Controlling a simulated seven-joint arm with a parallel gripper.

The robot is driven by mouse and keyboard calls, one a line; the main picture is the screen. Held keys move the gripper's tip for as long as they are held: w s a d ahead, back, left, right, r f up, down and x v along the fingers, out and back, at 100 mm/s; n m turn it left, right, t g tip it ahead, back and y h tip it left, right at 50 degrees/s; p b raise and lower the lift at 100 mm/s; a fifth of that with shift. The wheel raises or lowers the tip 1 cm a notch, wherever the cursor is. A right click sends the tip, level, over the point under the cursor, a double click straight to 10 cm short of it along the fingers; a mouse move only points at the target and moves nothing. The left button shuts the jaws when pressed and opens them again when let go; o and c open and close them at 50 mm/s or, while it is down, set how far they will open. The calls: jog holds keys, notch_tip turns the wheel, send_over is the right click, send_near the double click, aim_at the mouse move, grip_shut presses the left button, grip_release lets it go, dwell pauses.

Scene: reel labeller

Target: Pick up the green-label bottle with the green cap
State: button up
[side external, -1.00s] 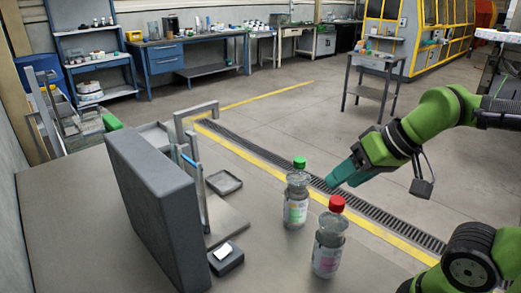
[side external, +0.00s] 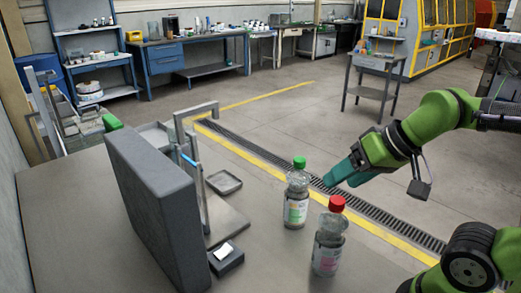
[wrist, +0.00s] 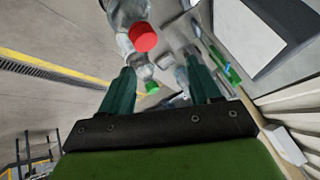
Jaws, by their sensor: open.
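The green-label bottle (side external: 296,208) stands upright on the table, clear with a green cap, in the side view. In the wrist view its green cap (wrist: 152,87) shows between my fingers in the picture. A second bottle with a red cap (side external: 330,245) and a pink-marked label stands nearer the camera; its red cap (wrist: 143,37) shows higher in the wrist view. My gripper (side external: 330,177) has teal fingers, is tilted toward the bottles and sits right of the green cap, apart from it. In the wrist view my gripper (wrist: 160,66) is open, with nothing held.
A tall dark grey panel (side external: 155,205) with a metal bracket stands left of the bottles. A small shallow tray (side external: 224,182) and a dark block with a white label (side external: 226,256) lie beside it. The table between this fixture and the bottles is clear.

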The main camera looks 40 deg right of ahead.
jog(key=shift+w+f, duration=0.1)
jog(key=shift+f, duration=0.1)
jog(key=n+g+h, duration=0.1)
jog(key=g+h, duration=0.1)
send_near(300, 159)
jog(key=s+a+r, duration=0.2)
jog(key=s+a, duration=0.2)
notch_tip(300, 159, up, 4)
jog(key=w+d+h, duration=0.1)
jog(key=w+d, duration=0.1)
jog(key=d, duration=0.1)
jog(key=shift+g, duration=0.5)
jog(key=x, duration=1.1)
jog(key=shift+a, duration=0.15)
jog(key=shift+a+x, duration=0.1)
jog(key=shift+x, duration=1.35)
jog(key=shift+a+x, duration=0.15)
jog(key=shift+x, duration=1.3)
jog(key=shift+w+d+r, duration=0.1)
jog(key=shift+w+d, duration=0.1)
grip_shut()
jog(key=shift+r, duration=0.1)
